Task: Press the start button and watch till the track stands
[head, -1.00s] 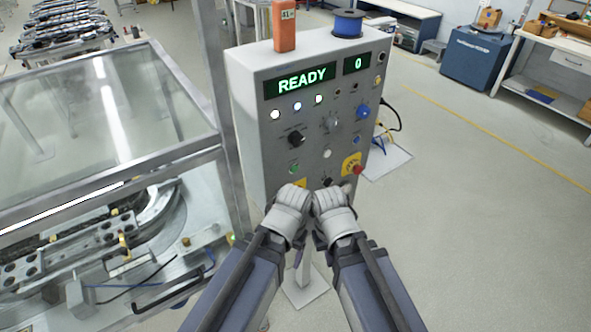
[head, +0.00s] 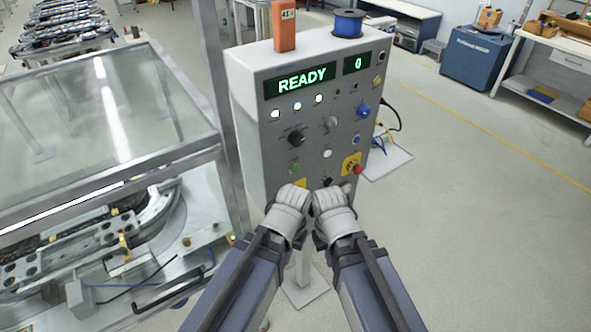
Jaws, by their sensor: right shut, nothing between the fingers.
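The grey control box (head: 262,110) stands upright ahead of me. Its green display (head: 300,81) reads READY, and a smaller display (head: 358,64) reads 0. A green button (head: 294,169) sits low on the left of its face. A red knob on a yellow plate (head: 351,165) sits low on the right. The ring track (head: 150,215) shows in part at the lower left, beneath a clear cover (head: 100,110). My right gripper (head: 328,195) is shut and empty in front of the box's lower edge. My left gripper (head: 292,194) is beside it; its jaw state is unclear.
An orange block (head: 284,28) and a blue spool (head: 348,22) stand on the box. A metal post (head: 222,110) rises between box and cover. Cables hang at the box's right.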

